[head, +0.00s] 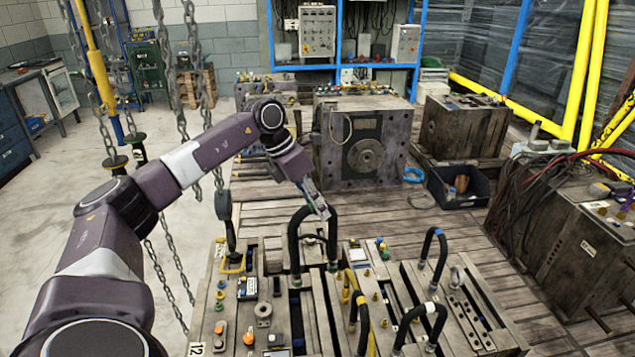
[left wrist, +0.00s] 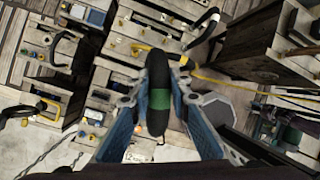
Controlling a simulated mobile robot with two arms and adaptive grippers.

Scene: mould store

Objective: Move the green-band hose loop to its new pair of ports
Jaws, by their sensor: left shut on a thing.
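The green-band hose loop is a black arch; its green band (left wrist: 160,99) shows between the fingers in the left wrist view. In the head view the loop (head: 293,243) stands upright at the back of the near mould block (head: 205,318), legs downward. My left gripper (head: 322,208) is at the top of this arch, and in the left wrist view the gripper (left wrist: 161,75) is shut on the hose around the band. I cannot tell whether the leg ends touch the ports below. The right gripper is not in view.
Other black loops stand on the near blocks: one with a blue band (head: 442,250), one with a white band (head: 404,327) and one with a yellow band (head: 363,325). A large mould (head: 335,165) stands behind. Chains (head: 204,85) hang at left. A black bin (head: 470,190) is at right.

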